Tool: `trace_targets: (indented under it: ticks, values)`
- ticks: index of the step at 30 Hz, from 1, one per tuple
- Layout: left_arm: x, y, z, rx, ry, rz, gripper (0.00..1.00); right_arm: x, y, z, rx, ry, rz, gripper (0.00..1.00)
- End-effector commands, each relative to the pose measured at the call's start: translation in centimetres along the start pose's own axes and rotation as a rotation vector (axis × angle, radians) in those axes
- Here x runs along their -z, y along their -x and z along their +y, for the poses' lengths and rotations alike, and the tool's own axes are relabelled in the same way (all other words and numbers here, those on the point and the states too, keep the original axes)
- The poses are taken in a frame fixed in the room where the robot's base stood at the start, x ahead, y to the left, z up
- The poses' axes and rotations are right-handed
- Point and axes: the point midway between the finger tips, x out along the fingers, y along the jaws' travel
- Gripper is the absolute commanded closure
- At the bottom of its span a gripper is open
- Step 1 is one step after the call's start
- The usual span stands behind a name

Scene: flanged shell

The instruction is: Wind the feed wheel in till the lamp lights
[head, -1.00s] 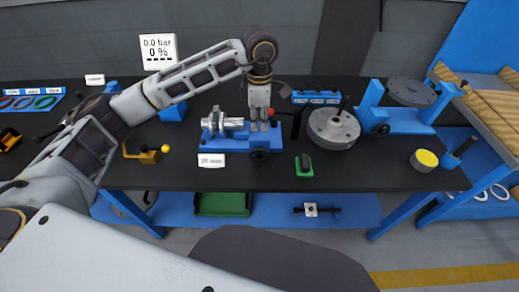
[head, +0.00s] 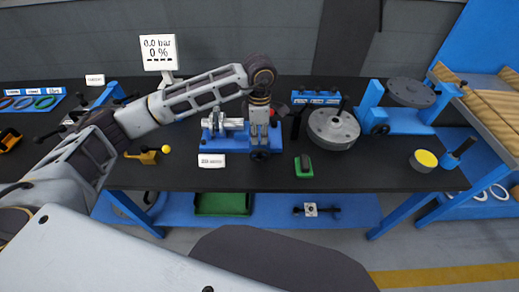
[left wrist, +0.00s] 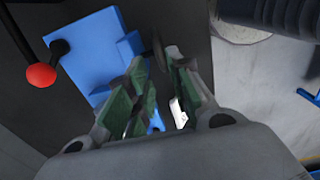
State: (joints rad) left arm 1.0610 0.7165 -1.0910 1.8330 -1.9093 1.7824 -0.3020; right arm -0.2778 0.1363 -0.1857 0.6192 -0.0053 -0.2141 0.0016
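The blue fixture (head: 228,156) stands mid-bench and carries a bright metal flanged part (head: 224,124). The dark feed wheel (head: 260,156) is at its front right. My left gripper (head: 261,146) points down just above the wheel, partly covering the fixture's right end. In the left wrist view its green-padded fingers (left wrist: 156,66) are apart, with a thin dark disc edge (left wrist: 158,48), apparently the wheel, near the gap between the tips. I cannot tell whether they touch it. I cannot make out a lit lamp. My right gripper is not in view.
A red-knobbed lever (left wrist: 40,76) lies close to the gripper. A grey round flanged body (head: 333,130) and a green-based block (head: 304,168) stand to the right. A display (head: 159,52) reads 0.0 bar, 0 %.

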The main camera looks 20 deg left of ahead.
Motion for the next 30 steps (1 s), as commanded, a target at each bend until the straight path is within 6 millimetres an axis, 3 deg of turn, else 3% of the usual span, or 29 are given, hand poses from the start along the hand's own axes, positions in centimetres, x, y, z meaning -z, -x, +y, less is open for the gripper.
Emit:
trace_targets:
  ticks: [15, 30]
  values:
    - [0.0, -6.5, 0.0, 0.002, 0.000, 0.001, 0.79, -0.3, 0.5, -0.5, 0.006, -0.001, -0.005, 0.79]
    - [0.0, -7.8, 0.0, 0.000, -0.001, 0.000, 0.79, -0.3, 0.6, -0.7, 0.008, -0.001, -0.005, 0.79]
